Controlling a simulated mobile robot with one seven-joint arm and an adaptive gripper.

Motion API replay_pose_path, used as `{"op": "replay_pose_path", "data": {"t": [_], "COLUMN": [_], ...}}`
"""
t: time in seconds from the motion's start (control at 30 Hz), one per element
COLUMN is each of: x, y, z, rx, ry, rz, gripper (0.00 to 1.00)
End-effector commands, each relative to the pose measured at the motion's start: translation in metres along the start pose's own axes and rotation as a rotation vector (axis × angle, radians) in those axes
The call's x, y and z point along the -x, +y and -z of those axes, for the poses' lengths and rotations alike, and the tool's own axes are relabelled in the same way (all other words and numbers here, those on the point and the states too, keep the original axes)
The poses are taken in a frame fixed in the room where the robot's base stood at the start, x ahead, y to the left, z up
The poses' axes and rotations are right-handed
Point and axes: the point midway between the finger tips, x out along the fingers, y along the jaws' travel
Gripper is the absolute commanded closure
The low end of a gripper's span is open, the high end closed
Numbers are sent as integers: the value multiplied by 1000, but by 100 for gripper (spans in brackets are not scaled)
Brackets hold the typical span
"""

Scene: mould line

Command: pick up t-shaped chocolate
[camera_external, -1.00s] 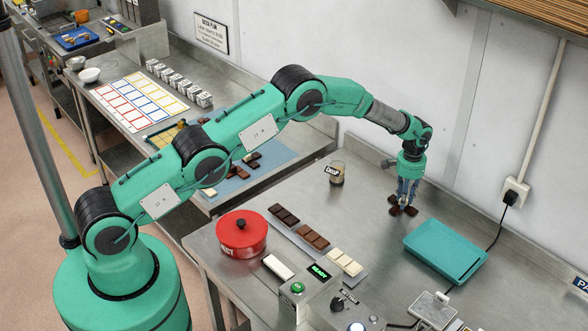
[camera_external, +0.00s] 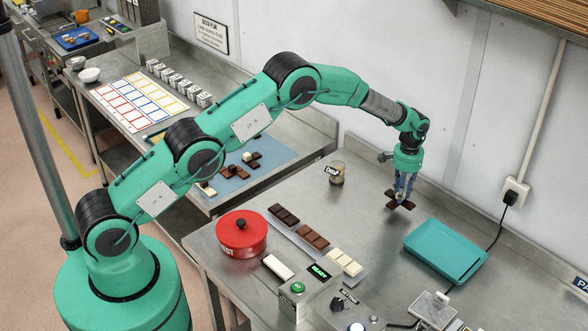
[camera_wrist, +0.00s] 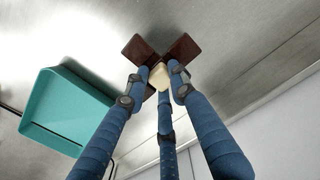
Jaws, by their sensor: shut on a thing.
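The dark brown chocolate piece (camera_external: 401,201) is in my gripper (camera_external: 403,192) at the right of the steel table. In the wrist view the chocolate (camera_wrist: 184,46) shows two dark arms spreading from the fingers, with more dark parts behind them; its full outline is partly hidden. My gripper (camera_wrist: 158,84) has blue jointed fingers closed around its middle, with a pale part between them. The chocolate appears held a little above the table, left of the teal tray (camera_external: 446,246).
The teal tray also shows in the wrist view (camera_wrist: 45,108). Chocolate bars (camera_external: 313,238) lie farther left, near a red pot (camera_external: 241,236). Bare steel surrounds the gripper; the wall is behind.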

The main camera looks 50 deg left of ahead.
Motion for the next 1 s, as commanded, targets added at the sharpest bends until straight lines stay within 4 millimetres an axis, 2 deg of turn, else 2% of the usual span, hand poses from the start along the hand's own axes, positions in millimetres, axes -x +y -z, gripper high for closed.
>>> {"op": "replay_pose_path", "data": {"t": [0.7,1.0], "x": [10,13], "y": [-13,-17], "z": [-100,-128], "rx": [0,0], "ry": [1,2], "rz": [0,0], "gripper": [100,100]}}
